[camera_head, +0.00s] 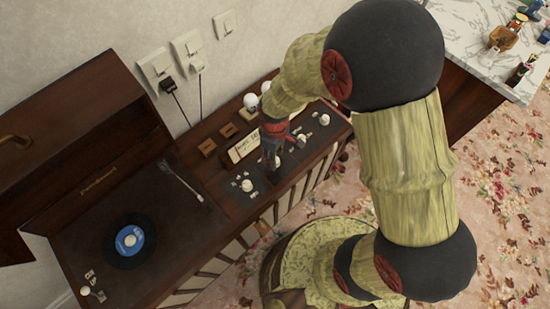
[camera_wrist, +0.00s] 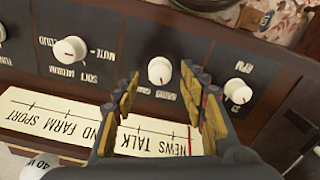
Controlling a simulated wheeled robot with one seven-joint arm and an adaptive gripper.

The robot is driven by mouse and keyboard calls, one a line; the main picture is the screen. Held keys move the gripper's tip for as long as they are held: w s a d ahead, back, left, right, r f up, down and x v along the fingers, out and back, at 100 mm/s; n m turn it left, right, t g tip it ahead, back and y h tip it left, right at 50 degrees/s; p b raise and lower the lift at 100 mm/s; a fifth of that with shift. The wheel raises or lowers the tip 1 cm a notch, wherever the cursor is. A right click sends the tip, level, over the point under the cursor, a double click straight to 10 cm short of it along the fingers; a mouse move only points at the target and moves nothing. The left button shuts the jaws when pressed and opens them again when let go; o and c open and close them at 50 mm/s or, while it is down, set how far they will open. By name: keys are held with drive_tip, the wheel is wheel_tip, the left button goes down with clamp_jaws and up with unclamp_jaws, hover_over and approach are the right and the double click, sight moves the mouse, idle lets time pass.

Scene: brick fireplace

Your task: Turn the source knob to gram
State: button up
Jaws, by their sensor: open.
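The middle knob (camera_wrist: 160,70) lies between my fingertips in the picture, and I see no contact. Its small labels are upside down and too blurred to read, so I cannot tell whether it is the source knob. The left knob (camera_wrist: 70,50) has soft, medium, loud and mute labels. The right knob (camera_wrist: 238,91) has small labels too. My gripper (camera_wrist: 163,88) is open and empty, with its fingers spread over the panel. In the head view my gripper (camera_head: 272,140) hangs over the radio panel, partly hiding it.
A cream tuning strip (camera_wrist: 50,118) lies beside the knobs, partly under my gripper. A turntable with a black record (camera_head: 130,241) and a raised lid (camera_head: 70,130) are at left. Wall outlets (camera_head: 187,50) are behind. A marble-topped counter (camera_head: 480,30) stands at upper right.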

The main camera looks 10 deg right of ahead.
drive_tip(key=shift+f, duration=0.65)
drive_tip(key=c, duration=0.3)
drive_tip(key=c, duration=0.8)
clamp_jaws()
